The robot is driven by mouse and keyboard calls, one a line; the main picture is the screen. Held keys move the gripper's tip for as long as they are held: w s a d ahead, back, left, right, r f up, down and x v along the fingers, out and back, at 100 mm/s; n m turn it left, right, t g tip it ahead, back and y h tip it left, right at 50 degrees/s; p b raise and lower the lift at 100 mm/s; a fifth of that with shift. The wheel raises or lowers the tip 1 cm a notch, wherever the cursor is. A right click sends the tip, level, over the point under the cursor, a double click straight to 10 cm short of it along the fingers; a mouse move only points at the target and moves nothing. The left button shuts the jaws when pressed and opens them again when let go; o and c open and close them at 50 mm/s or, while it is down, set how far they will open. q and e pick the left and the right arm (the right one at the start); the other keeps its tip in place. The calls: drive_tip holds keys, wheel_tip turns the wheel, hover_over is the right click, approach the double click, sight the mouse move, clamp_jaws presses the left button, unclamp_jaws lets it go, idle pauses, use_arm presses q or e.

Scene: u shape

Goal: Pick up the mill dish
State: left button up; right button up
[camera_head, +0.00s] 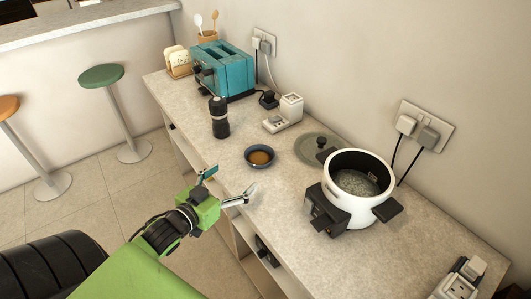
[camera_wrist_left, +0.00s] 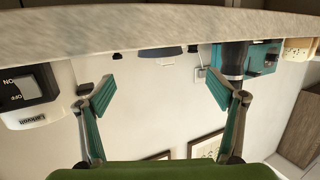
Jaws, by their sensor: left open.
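A dark pepper mill (camera_head: 219,117) stands upright on the counter, left of a small dark blue bowl (camera_head: 259,157) with brown contents. I cannot tell for certain which of them is called the mill dish. My left gripper (camera_head: 230,182) is open and empty by the counter's front edge, in front of the bowl. In the left wrist view the open fingers (camera_wrist_left: 162,88) frame empty space. The mill (camera_wrist_left: 233,60) shows there behind the right finger, and the bowl (camera_wrist_left: 160,52) is mostly hidden by the counter edge. My right gripper is not in view.
A teal toaster (camera_head: 225,70) and bread slices (camera_head: 178,61) stand behind the mill. A white cooker pot (camera_head: 355,189), a lid (camera_head: 316,148) and a white socket block (camera_head: 283,122) lie to the right. Stools (camera_head: 102,76) stand on the floor at left.

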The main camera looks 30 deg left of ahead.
sight(252, 163)
use_arm(q)
drive_tip(key=shift+r+x, duration=0.2)
drive_tip(key=shift+x, duration=0.85)
drive_tip(key=p+x, duration=0.1)
drive_tip(key=x, duration=0.4)
drive_tip(key=shift+w+f, duration=0.15)
drive_tip(key=shift+w, duration=0.25)
drive_tip(key=p+x, duration=0.1)
drive_tip(key=x, duration=0.3)
drive_tip(key=shift+f, duration=0.1)
drive_tip(key=shift+w+f, duration=0.2)
drive_tip(key=shift+w, duration=0.2)
use_arm(e)
drive_tip(key=shift+s+d+r, duration=0.15)
drive_tip(key=shift+s+r, duration=0.15)
drive_tip(key=shift+r, duration=0.3)
drive_tip(key=shift+s+d+r, duration=0.1)
drive_tip(key=shift+s+r, duration=0.15)
drive_tip(key=shift+r, duration=0.35)
use_arm(q)
drive_tip(key=c, duration=1.3)
use_arm(e)
drive_tip(key=shift+s, duration=0.2)
